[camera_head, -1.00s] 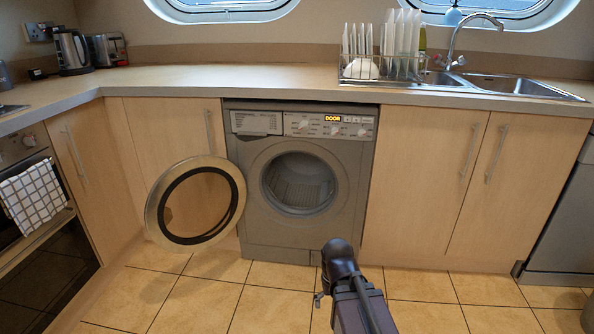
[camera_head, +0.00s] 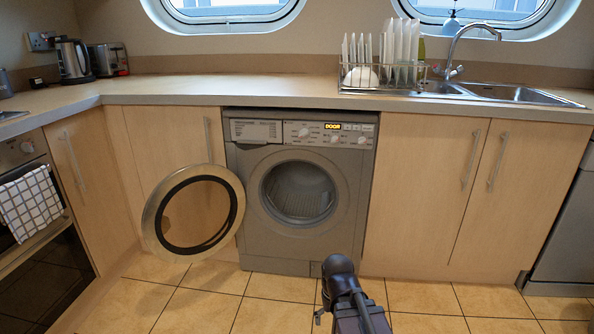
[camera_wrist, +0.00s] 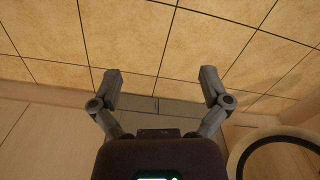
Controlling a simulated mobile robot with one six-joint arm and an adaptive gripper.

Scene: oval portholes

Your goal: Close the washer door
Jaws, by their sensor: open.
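The grey washer (camera_head: 262,238) stands under the counter with its round opening (camera_head: 299,188) uncovered. Its round door (camera_head: 159,240), a pale ring with a dark inner rim and clear glass, hangs open to the left of the opening. The display on the panel reads "DOOR". In the wrist view, part of the door ring (camera_wrist: 238,158) shows at the lower right. My gripper (camera_wrist: 158,82) is open and empty in the wrist view, its two fingers apart over the tiled floor. In the head view my arm is in front of the washer's lower right; the fingers are hidden there.
Wooden cupboards flank the washer, with a tall handle (camera_head: 208,140) behind the open door. An oven (camera_head: 40,235) with a checked towel is at the left. A dish rack (camera_head: 385,82) and sink (camera_head: 520,95) are on the counter. The tiled floor (camera_head: 215,305) in front is clear.

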